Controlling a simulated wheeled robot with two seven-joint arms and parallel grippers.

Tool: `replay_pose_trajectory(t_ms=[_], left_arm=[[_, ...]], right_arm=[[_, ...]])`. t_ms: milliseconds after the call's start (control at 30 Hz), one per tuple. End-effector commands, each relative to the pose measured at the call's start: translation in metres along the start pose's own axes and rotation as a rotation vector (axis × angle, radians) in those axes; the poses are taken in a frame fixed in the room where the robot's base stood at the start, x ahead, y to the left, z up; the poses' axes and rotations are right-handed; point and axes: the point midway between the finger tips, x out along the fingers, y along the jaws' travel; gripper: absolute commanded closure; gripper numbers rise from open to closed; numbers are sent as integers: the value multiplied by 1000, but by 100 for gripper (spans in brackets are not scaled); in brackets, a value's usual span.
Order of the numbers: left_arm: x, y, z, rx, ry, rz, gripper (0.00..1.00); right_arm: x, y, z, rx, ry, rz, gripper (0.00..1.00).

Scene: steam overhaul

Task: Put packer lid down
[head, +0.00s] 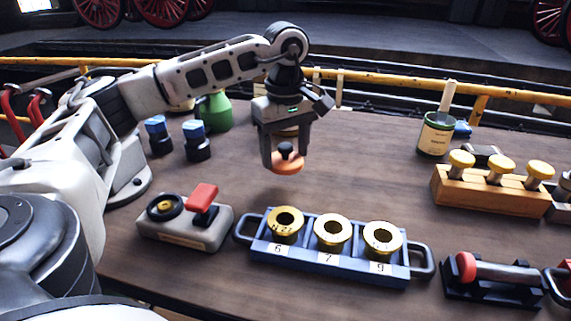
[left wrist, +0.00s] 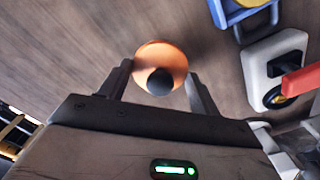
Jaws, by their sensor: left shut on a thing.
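The packer lid seems to be the orange disc with a black knob (head: 287,164). My left gripper (head: 284,152) is shut on its knob and holds it above the wooden table, behind the blue tray. In the left wrist view the lid (left wrist: 160,60) sits between the two fingers (left wrist: 158,85), with its black knob towards me. A brass ring, partly hidden, shows between the fingers behind the knob in the head view; I cannot tell what it belongs to. My right gripper is not in view.
A blue tray (head: 350,268) holds brass rings marked 6, 7 and 9. A grey box with a red lever (head: 190,228) stands left of it. A wooden block with yellow-topped pegs (head: 480,195) and a green tin (head: 435,138) stand right. The table's middle is clear.

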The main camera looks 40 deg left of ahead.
Motion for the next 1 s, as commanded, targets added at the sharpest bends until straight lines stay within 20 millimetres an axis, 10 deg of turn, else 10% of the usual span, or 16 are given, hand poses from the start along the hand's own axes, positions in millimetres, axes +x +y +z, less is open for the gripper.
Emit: replay_pose_trajectory(t_ms=[900,933,1000], left_arm=[[57,9,-15,0,0,1,59],[56,9,-15,0,0,1,29],[56,9,-15,0,0,1,15]], right_arm=[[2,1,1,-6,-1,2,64],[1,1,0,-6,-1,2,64],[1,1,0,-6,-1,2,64]])
